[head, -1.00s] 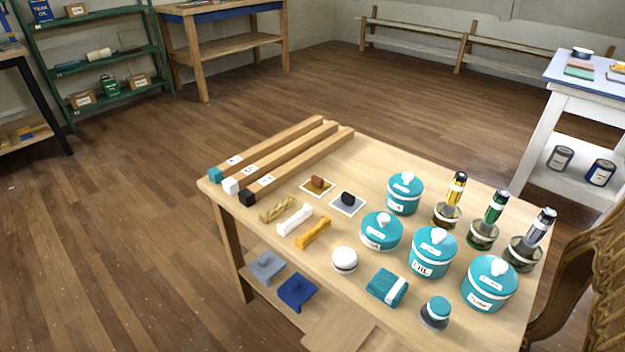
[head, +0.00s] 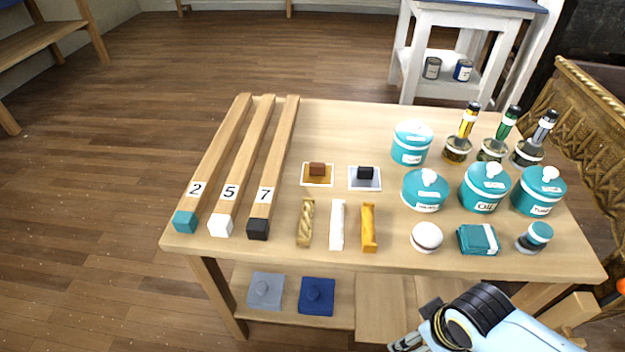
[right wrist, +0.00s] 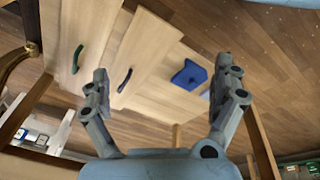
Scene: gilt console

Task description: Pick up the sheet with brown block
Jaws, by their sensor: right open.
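The sheet with the brown block (head: 306,182) lies flat near the middle of the tabletop in the head view. It is orange-brown with a pale border, and a small brown block (head: 317,169) sits on it. A similar grey-blue sheet with a black block (head: 365,179) lies just to its right. My right gripper (head: 406,343) shows at the bottom of the head view, in front of the table and well away from the sheet. In the right wrist view my right gripper (right wrist: 164,82) is open and empty. My left gripper is not in view.
Three long wooden bars (head: 228,168) lie left of the sheets. Several teal jars (head: 425,190) and brush bottles stand to the right. Twisted sticks (head: 337,225) lie in front. The lower shelf holds a blue piece (head: 317,296), also visible in the right wrist view (right wrist: 188,74).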

